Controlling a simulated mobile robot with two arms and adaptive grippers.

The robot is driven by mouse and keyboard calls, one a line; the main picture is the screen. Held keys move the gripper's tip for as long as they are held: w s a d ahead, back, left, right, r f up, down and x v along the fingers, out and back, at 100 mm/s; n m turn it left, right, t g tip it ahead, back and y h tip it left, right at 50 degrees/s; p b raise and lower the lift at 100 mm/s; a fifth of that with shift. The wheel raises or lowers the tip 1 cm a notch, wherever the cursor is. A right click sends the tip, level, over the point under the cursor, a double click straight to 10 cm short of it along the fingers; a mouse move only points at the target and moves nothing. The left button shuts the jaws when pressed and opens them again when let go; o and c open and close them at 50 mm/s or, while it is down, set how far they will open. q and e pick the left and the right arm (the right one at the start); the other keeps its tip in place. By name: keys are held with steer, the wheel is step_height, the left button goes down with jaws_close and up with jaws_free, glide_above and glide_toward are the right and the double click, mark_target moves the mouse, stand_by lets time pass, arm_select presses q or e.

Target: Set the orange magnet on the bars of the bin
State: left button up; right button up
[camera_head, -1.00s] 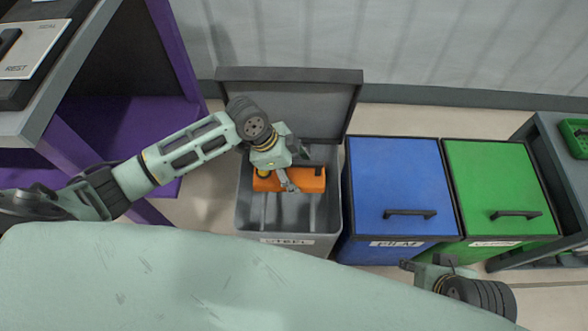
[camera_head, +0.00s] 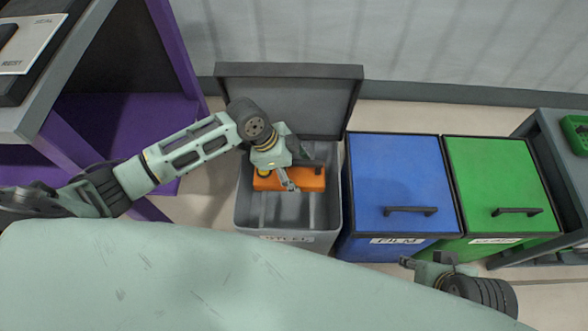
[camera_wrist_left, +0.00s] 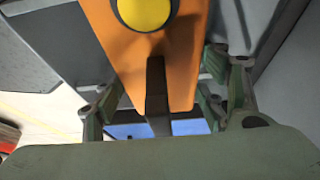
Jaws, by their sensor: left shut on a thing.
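The orange magnet (camera_head: 312,183) is a long orange block with a black handle and a yellow round button. In the head view it lies across the opening of the grey steel bin (camera_head: 245,218), over the bin's bars (camera_head: 313,212). My left gripper (camera_head: 289,180) is above it and shut on its handle. In the left wrist view the magnet (camera_wrist_left: 188,55) fills the middle, its dark handle between the fingers of the left gripper (camera_wrist_left: 157,105). Whether the magnet touches the bars cannot be told. My right gripper (camera_head: 425,265) is at the lower right, its fingers too small to judge.
The bin's grey lid (camera_head: 290,90) stands open behind it. A closed blue bin (camera_head: 400,175) and a closed green bin (camera_head: 497,180) stand to the right. A purple-sided shelf (camera_head: 125,120) is at the left, a grey table (camera_head: 553,150) at the right.

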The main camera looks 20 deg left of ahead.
arm_select(q)
steer(key=shift+w+f, duration=0.1)
steer(key=shift+f, duration=0.1)
stand_by(0.6)
steer(key=o, duration=1.9)
steer(key=shift+c, duration=0.2)
steer(key=o, duration=0.3)
steer(key=shift+s+f, duration=0.2)
steer(key=shift+f, duration=0.05)
steer(key=shift+a+r, duration=0.2)
steer(key=shift+r, duration=0.25)
steer(key=v, duration=0.6)
steer(key=shift+a+r, duration=0.1)
steer(key=shift+r, duration=0.3)
